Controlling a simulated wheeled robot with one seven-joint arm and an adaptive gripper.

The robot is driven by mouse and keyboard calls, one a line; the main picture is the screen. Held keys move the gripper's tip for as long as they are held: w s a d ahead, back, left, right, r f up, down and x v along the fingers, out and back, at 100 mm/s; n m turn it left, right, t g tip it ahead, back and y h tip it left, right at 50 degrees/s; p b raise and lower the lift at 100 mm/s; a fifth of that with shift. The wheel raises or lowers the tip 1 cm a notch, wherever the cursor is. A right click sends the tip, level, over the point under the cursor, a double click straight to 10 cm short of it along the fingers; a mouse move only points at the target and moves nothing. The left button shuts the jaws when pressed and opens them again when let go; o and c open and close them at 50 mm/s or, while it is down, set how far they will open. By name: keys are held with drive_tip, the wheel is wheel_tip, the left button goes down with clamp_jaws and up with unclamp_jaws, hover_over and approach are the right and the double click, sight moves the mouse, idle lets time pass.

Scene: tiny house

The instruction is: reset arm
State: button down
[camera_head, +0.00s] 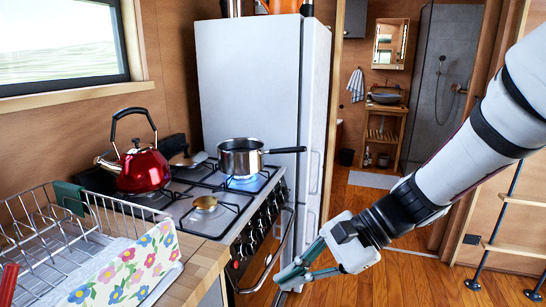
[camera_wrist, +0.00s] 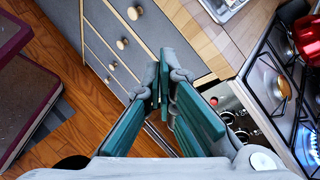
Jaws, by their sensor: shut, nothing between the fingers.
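My arm reaches in from the right of the head view. My gripper (camera_head: 293,272) is low in front of the stove's oven door, over the wooden floor. In the wrist view its green-padded fingers (camera_wrist: 160,92) are close together with nothing between them. They point toward the grey drawers (camera_wrist: 120,45) and the counter edge. I cannot tell how far the fingers are from the drawer fronts.
The stove (camera_head: 225,213) holds a red kettle (camera_head: 143,170) and a pot (camera_head: 241,157) over a lit blue flame. A dish rack (camera_head: 50,240) stands on the counter (camera_head: 190,272). A white fridge (camera_head: 250,85) is behind. Open floor (camera_head: 385,285) lies to the right.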

drive_tip(key=s+d+r+n+t+h, duration=0.1)
drive_tip(key=s+d+r+n+h, duration=0.1)
drive_tip(key=s+d+n+h, duration=0.55)
drive_tip(key=s+d+r+n+t+h, duration=0.1)
drive_tip(key=s+d+r+n+h, duration=0.2)
drive_tip(key=s+d, duration=0.8)
wheel_tip(320, 180, up, 14)
drive_tip(key=s+a+t+p, duration=0.1)
drive_tip(key=a+t+p, duration=0.1)
drive_tip(key=p, duration=1.2)
drive_tip(key=shift+s+a+r+t, duration=0.25)
drive_tip(key=shift+s+a+t, duration=0.05)
drive_tip(key=shift+t, duration=0.3)
